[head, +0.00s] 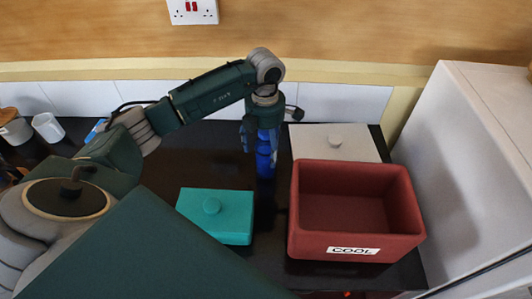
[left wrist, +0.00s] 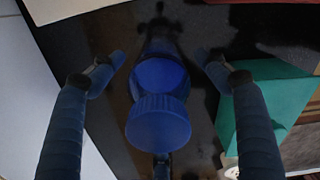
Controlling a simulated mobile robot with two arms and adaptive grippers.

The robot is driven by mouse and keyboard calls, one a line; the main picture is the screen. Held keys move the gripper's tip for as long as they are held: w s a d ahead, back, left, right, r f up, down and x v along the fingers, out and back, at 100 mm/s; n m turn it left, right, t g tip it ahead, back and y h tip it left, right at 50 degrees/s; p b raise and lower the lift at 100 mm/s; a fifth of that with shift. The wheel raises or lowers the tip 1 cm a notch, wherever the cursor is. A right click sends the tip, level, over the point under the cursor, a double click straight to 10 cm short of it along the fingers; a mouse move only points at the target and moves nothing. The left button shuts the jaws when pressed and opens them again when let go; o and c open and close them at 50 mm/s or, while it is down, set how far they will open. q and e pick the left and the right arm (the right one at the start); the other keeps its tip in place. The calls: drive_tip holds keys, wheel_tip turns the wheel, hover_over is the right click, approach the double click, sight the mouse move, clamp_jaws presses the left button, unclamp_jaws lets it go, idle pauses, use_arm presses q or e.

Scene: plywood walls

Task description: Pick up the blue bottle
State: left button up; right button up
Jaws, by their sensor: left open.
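The blue bottle (head: 265,158) stands on the black counter in the head view, at the back between the teal lidded box and the white lidded box. My left gripper (head: 262,138) reaches down over it from above, and its fingers hide the bottle's upper part. In the left wrist view the bottle (left wrist: 158,120) shows its round blue cap between the two fingers of my left gripper (left wrist: 158,62). The fingers are spread wide, with gaps to the bottle on both sides. My right gripper is not in view.
A teal box (head: 228,219) and a red bin marked COOL (head: 395,243) stand in front. A white box (head: 350,152) stands behind the bin. A white cabinet (head: 468,170) bounds the right. A white cup (head: 47,127) stands far left. Dark counter (head: 190,157) left of the bottle is clear.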

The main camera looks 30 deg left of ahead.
use_arm(q)
drive_tip(key=c, duration=1.5)
drive_tip(key=shift+w, duration=0.1)
drive_tip(key=shift+c, duration=0.3)
